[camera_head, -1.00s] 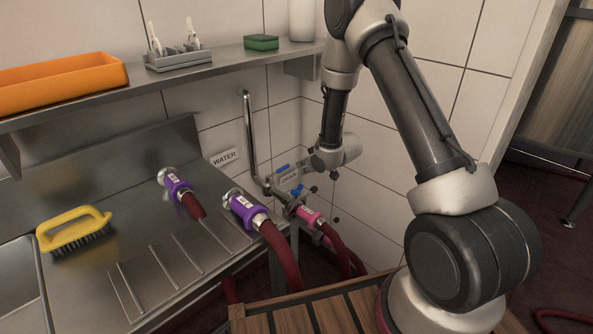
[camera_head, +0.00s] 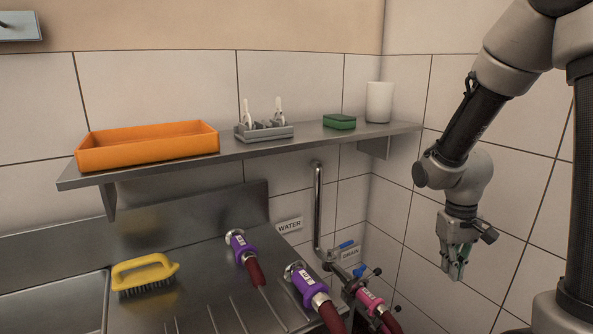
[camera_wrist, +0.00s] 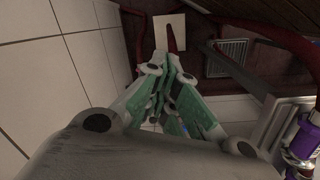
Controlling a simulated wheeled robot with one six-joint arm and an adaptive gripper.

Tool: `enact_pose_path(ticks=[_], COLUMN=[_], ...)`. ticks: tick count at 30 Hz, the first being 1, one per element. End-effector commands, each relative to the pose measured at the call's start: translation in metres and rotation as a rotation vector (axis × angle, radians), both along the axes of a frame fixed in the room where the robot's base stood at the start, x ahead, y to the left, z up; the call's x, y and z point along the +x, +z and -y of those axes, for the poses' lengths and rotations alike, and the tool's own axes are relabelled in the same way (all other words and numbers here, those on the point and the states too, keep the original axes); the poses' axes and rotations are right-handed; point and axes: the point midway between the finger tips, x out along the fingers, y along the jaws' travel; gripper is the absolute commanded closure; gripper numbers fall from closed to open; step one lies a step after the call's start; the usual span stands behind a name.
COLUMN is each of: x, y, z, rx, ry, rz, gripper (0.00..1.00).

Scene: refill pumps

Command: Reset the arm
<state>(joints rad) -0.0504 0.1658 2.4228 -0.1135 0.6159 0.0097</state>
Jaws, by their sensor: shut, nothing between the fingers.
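My gripper (camera_head: 456,270) hangs at the right in the head view, fingers pointing down, in front of the tiled wall. It is shut and empty, and touches nothing. In the wrist view its green-padded fingers (camera_wrist: 168,62) meet at the tips above the floor. My arm is raised and bent above it. The pink-collared hose coupling (camera_head: 370,298) sits at the pipe and valves to the left of my gripper. Two purple-collared hose couplings, one farther back (camera_head: 240,246) and one nearer (camera_head: 306,284), are on the steel drainboard.
A steel shelf (camera_head: 270,146) on the wall holds an orange tray (camera_head: 150,152), a grey holder (camera_head: 264,132), a green sponge (camera_head: 339,122) and a white cup (camera_head: 379,102). A yellow brush (camera_head: 143,270) lies by the sink. A floor drain (camera_wrist: 226,58) shows below my gripper.

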Motion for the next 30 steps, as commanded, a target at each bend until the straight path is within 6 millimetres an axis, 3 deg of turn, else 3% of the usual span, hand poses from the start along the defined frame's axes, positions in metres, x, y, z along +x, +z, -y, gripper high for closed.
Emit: enact_pose_path(ticks=[1, 3, 9, 15, 21, 30], x=[-0.017, -0.041, -0.102, -0.129, -0.137, -0.138], y=[0.025, 0.053, 0.117, 0.161, 0.187, 0.190], z=[0.001, 0.001, -0.001, -0.001, 0.001, 0.002], rx=[0.005, 0.013, 0.052, 0.085, 0.092, 0.092], ry=[-0.020, -0.046, -0.100, -0.119, -0.123, -0.126], rz=[0.007, 0.007, 0.085, 0.289, 0.419, 0.436], gripper=[1.00, 1.00, 1.00, 1.00, 1.00, 1.00])
